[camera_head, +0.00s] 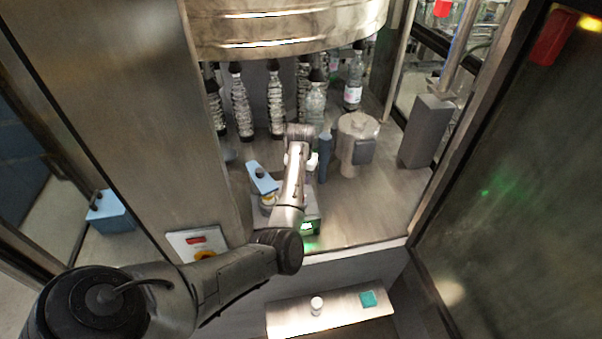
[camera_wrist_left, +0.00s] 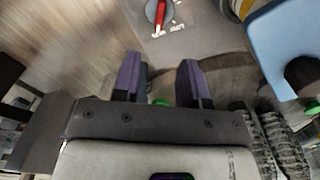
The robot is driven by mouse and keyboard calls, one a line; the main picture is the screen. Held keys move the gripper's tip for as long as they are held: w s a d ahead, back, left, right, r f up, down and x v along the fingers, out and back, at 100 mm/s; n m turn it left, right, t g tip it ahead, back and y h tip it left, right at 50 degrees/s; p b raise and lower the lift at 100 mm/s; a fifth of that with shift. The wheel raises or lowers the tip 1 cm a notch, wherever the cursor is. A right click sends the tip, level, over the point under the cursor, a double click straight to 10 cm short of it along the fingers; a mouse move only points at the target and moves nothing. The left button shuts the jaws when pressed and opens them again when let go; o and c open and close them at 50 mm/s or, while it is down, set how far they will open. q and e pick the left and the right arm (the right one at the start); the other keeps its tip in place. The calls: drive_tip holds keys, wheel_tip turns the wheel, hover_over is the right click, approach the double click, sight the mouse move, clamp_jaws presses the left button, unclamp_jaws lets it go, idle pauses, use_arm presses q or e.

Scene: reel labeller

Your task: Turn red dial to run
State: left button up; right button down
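The red dial (camera_wrist_left: 160,12) shows at the top edge of the left wrist view, partly cut off. It is a red bar on a round base on a grey panel (camera_wrist_left: 205,35), with small white lettering that I cannot read surely. My left gripper (camera_wrist_left: 160,62) is open, its two dark purple fingers apart with nothing between them. The fingers point toward the panel, apart from the dial in the picture. In the head view my left arm reaches into the machine and hides the dial. My right gripper is not in view.
A blue bracket (camera_head: 262,178) with a black knob stands close beside the left arm. Several bottles (camera_head: 241,105) hang behind it under a round metal drum (camera_head: 285,25). A switch plate (camera_head: 197,242) with red and yellow parts is at the lower left.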

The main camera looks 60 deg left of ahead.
use_arm(q)
drive_tip(key=shift+r, duration=1.15)
